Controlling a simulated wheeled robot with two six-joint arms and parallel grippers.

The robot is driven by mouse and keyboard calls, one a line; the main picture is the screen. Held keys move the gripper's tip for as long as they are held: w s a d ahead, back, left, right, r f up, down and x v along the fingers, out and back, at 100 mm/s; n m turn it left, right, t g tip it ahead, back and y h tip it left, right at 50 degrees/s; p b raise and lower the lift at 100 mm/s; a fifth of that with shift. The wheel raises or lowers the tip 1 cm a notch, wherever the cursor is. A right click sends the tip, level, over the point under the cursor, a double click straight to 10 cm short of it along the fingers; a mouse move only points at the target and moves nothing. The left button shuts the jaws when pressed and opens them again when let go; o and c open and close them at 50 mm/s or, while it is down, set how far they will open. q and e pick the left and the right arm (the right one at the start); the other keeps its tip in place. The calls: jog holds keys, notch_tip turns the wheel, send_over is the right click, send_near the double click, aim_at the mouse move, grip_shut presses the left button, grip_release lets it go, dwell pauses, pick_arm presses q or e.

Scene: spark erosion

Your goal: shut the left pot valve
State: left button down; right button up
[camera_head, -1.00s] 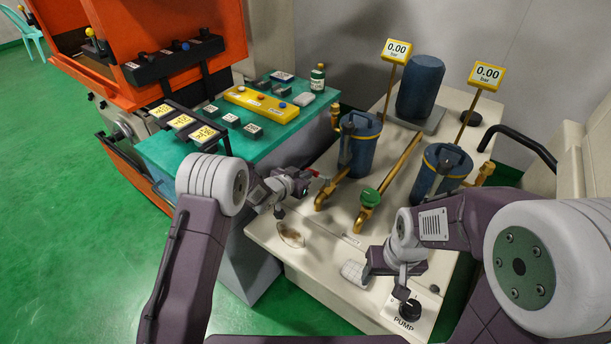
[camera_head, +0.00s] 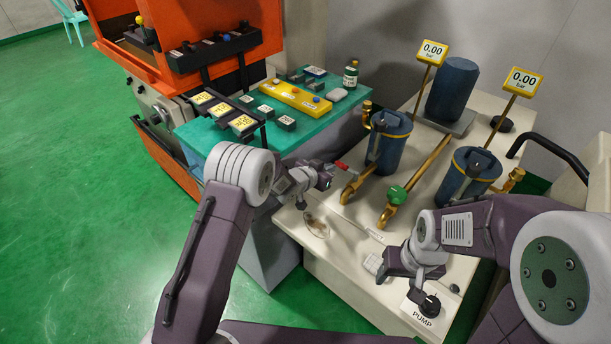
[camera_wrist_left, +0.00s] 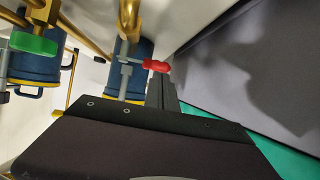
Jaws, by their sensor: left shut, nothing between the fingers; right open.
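The left pot (camera_head: 389,143) is a blue cylinder with a yellow rim. A short red valve handle (camera_head: 342,166) sits at the brass pipe in front of it. It also shows in the left wrist view (camera_wrist_left: 157,66), just past the fingertips. My left gripper (camera_head: 328,180) is shut and empty, close beside the red handle; whether they touch I cannot tell. Its fingers (camera_wrist_left: 163,90) show together in the wrist view. My right gripper (camera_head: 416,294) is open and points down beside the black pump knob (camera_head: 430,305); its fingers are small and partly hidden.
A green handwheel (camera_head: 397,194) stands on the brass pipe right of the red handle. The right pot (camera_head: 470,172) is behind my right arm. Both gauges (camera_head: 433,51) read 0.00 bar. A green-topped bench (camera_head: 222,135) with blocks and a bottle (camera_head: 350,75) stands at left.

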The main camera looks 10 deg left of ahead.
pick_arm(q)
jog(key=v, duration=1)
jog(key=shift+w+a, duration=0.2)
jog(key=shift+a, duration=0.2)
